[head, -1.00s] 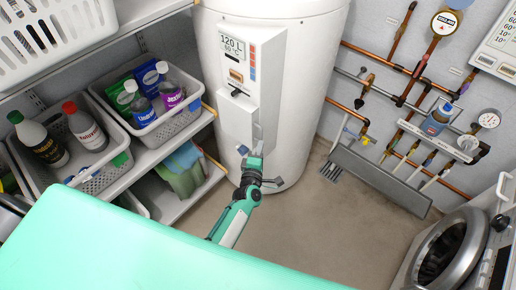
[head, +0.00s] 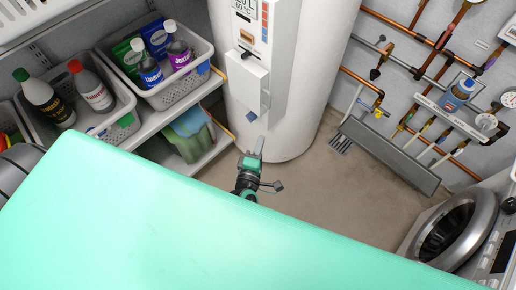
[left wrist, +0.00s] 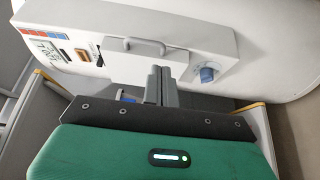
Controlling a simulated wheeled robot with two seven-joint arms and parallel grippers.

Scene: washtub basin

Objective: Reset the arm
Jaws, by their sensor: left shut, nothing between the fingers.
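My left gripper (head: 257,146) is in front of the white water heater (head: 292,90), low near its control box. Its fingers are together and nothing shows between them. In the left wrist view the closed fingers (left wrist: 160,84) point at the control box (left wrist: 190,40), which has a grey handle (left wrist: 146,46) and a blue knob (left wrist: 206,74). I cannot tell from these views whether the fingertips touch the box. Much of my left arm is hidden behind my green body at the bottom of the head view. My right gripper is not in view.
Shelves on the left hold grey baskets (head: 190,92) of bottles. Copper pipes (head: 400,35) run along the right wall above a grey trough (head: 390,155). A washing machine (head: 455,232) stands at the lower right. Floor (head: 330,185) is clear between heater and machine.

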